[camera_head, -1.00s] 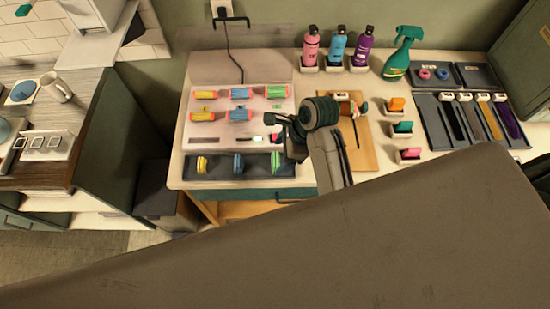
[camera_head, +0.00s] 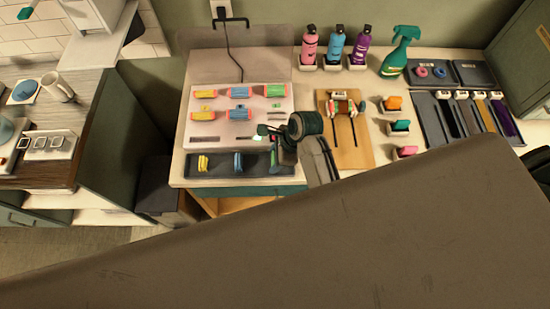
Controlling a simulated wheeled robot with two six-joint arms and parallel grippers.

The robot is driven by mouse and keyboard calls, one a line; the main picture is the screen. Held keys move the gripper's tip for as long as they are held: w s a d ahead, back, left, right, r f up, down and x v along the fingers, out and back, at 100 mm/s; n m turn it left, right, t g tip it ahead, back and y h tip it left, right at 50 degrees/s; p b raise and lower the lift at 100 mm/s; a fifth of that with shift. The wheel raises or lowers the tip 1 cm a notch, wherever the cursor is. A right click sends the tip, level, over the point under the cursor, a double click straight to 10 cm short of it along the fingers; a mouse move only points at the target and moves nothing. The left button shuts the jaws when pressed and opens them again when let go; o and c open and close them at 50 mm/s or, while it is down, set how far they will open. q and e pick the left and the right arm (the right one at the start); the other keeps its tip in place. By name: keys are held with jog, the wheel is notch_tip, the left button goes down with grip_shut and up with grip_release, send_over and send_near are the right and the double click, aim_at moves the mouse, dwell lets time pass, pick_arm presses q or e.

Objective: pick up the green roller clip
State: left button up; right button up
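The green roller clip (camera_head: 274,158) stands in the right part of a dark tray (camera_head: 220,173) at the table's front edge. It is small and partly hidden by my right gripper. A yellow clip (camera_head: 203,163) and a blue clip (camera_head: 238,162) stand to its left in the same tray. My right gripper (camera_head: 270,141) is over the tray's right end, just above the green clip, with its dark fingers apart. I cannot tell whether it touches the clip. My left gripper is not in view.
A pale board (camera_head: 198,130) with coloured rollers lies behind the tray. A wooden board (camera_head: 350,150) with a roller is to the right. Bottles (camera_head: 335,48) and a spray bottle (camera_head: 400,50) stand at the back. My large grey-brown body part covers the foreground.

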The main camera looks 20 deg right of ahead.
jog(key=shift+c, duration=0.8)
jog(key=shift+r, duration=0.15)
